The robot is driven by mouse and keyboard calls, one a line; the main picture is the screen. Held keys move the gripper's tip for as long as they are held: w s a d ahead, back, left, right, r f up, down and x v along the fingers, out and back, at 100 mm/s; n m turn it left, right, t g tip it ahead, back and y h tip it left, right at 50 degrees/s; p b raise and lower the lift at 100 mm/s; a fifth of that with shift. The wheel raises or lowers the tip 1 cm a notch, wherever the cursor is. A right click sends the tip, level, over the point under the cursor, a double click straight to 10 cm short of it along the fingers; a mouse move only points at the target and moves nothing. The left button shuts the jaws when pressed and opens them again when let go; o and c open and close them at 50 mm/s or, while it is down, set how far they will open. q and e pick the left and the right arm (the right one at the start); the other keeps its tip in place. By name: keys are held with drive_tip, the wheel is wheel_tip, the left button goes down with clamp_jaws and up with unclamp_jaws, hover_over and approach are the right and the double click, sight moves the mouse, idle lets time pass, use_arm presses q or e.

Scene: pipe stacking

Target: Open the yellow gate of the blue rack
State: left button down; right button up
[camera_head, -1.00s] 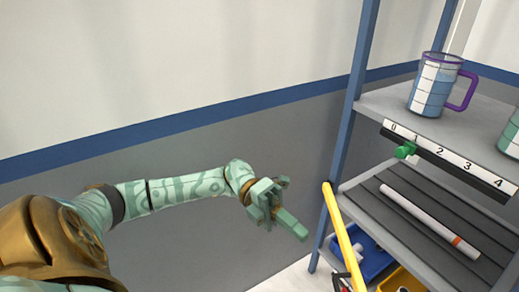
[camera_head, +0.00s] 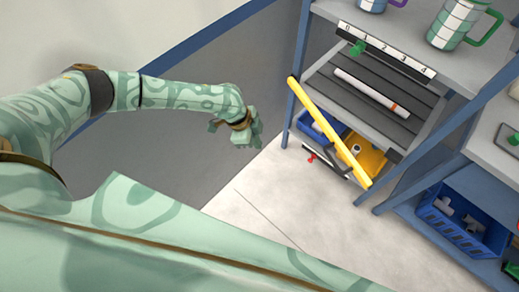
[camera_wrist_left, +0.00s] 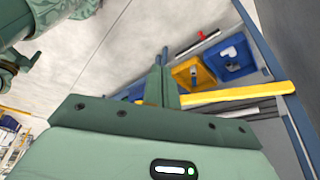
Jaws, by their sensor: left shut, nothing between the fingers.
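The yellow gate (camera_head: 330,132) is a straight bar slanting across the front of the blue rack (camera_head: 301,62), from the left post down to the right. It also shows in the left wrist view (camera_wrist_left: 235,93), running to a blue post at the right. My left gripper (camera_head: 246,140) is left of the rack, apart from the gate in the head view. In the left wrist view its fingers (camera_wrist_left: 162,76) are together with nothing between them. They overlap the near end of the bar in that picture; I cannot tell whether they touch. My right gripper does not show.
A white pipe with an orange band (camera_head: 372,93) lies on the grooved shelf, below a numbered scale (camera_head: 385,52) with a green knob. Blue (camera_head: 318,128) and yellow (camera_head: 372,160) bins sit beneath. Mugs (camera_head: 460,24) stand on top. The floor (camera_head: 250,205) in front is clear.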

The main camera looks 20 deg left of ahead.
use_arm(q)
drive_tip(key=b+x, duration=0.7)
drive_tip(key=x, duration=0.3)
drive_tip(key=shift+a, duration=0.15)
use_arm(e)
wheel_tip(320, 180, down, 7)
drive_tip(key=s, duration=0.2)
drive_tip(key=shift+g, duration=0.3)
use_arm(q)
drive_tip(key=shift+s, duration=0.2)
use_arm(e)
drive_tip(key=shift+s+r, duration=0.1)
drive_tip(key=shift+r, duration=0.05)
